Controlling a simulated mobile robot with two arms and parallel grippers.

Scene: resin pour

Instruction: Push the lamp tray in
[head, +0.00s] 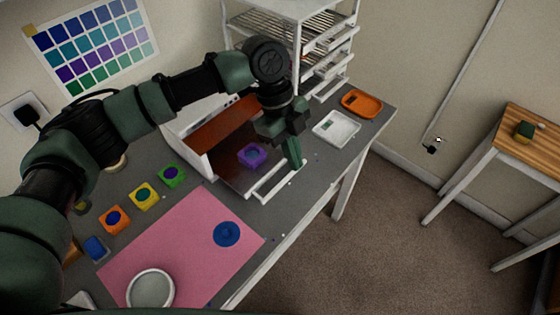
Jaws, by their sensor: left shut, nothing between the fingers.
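The lamp (190,137) is a white box on the grey table with a reddish-brown opening. Its dark tray (228,176) is slid out toward the table's front edge and has a white bar handle (277,182) along its front. A purple mould (252,155) with a dark centre sits on the tray. My left gripper (298,161) is shut and empty, pointing down at the far right end of the handle. I cannot tell whether it touches the handle. My left arm hides part of the lamp's top. My right gripper is not in view.
A pink mat (180,250) holds a blue disc (227,234) and a round whitish dish (150,288). Green, yellow and orange moulds (144,196) stand left of it. A white tray (336,127), an orange tray (362,103) and a white rack (300,40) are beyond the gripper.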

